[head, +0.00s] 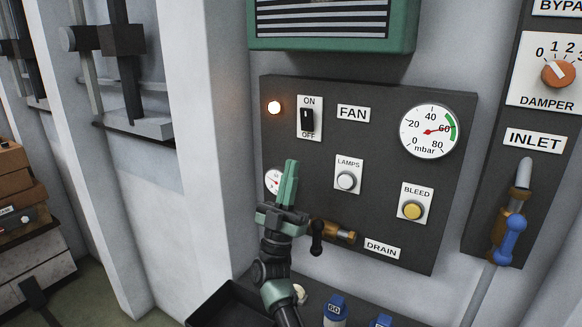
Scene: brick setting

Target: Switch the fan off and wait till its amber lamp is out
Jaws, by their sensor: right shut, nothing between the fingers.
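The fan's lamp (274,107) glows bright with an orange halo at the upper left of the dark panel. The fan switch (307,120) is a black lever on a white plate marked ON above and OFF below, just right of the lamp. I cannot tell for sure which way the lever is set. The FAN label (353,114) is right of it. My right gripper (291,164) is shut and empty, its green fingers pointing up. In the picture its tips are below the switch, apart from it. My left gripper is not in view.
The dark panel (380,220) also bears a mbar gauge (430,131), a LAMPS button (347,181), a yellow BLEED button (412,210) and a DRAIN valve (335,233). My gripper partly hides a small dial (273,182). A green vented box (330,42) overhangs the panel. A dark tray (222,304) lies below.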

